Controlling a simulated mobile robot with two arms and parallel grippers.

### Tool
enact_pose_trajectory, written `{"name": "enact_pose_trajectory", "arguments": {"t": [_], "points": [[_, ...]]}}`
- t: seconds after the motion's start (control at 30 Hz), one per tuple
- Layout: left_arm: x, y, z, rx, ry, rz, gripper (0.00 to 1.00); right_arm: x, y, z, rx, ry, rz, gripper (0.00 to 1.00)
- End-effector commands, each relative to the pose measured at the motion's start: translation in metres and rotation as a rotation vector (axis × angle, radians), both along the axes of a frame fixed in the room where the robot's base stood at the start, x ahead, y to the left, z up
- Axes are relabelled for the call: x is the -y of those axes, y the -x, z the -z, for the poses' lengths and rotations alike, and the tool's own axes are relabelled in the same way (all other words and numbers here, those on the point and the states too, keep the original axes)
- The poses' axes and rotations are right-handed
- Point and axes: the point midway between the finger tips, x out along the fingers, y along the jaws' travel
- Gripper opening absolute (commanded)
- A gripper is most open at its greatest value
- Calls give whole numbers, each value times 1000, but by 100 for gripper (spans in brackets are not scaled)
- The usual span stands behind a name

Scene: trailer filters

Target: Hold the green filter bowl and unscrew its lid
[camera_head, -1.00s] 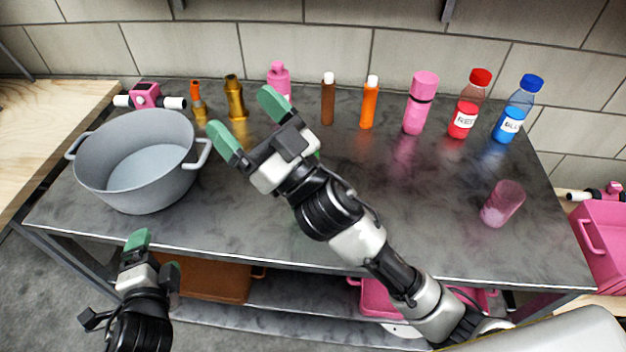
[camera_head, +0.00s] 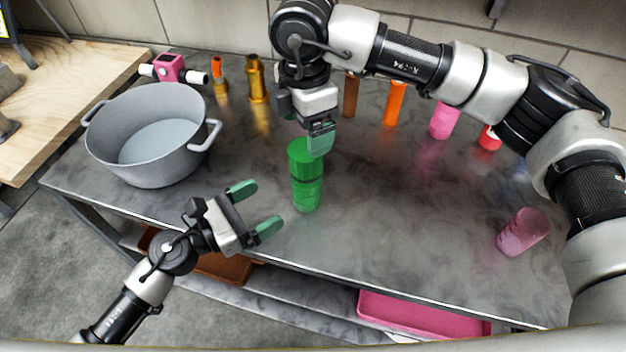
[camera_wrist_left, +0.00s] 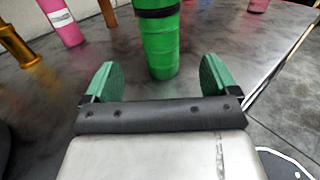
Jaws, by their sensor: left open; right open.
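The green filter bowl (camera_head: 307,192) stands upright on the dark metal table, with its green lid (camera_head: 302,153) on top and a dark band between them. My left gripper (camera_head: 256,208) is open and empty, low over the table's front part, to the left of the bowl and apart from it. In the left wrist view the bowl (camera_wrist_left: 160,48) stands ahead, between and beyond the two open fingertips (camera_wrist_left: 158,78). My right gripper (camera_head: 319,138) points down from above at the lid, open; its fingers overlap the lid's upper right, and I cannot tell whether they touch it.
A large grey pot (camera_head: 150,140) stands on the left of the table. Brass fittings (camera_head: 256,80), an orange bottle (camera_head: 395,103) and a pink bottle (camera_head: 444,120) line the back. A pink translucent cup (camera_head: 523,232) stands at the right. The table's middle right is clear.

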Motion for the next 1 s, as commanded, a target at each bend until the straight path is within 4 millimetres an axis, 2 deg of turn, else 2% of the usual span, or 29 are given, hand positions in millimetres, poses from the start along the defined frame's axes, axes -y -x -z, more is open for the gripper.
{"name": "enact_pose_trajectory", "arguments": {"t": [0.17,0.4,0.6,0.8,1.0], "points": [[15,-10,-1,5,-2,3,88,1,0,0,2,6,5,87],[52,-35,-1,3,3,1,88,0,0,0,0,2,2,87],[77,-51,-1,2,3,-1,88,0,0,0,0,1,1,87],[88,-58,0,0,1,0,88,0,0,0,-1,0,1,87],[89,-59,0,-1,2,0,88,0,0,0,-1,0,1,87]]}}
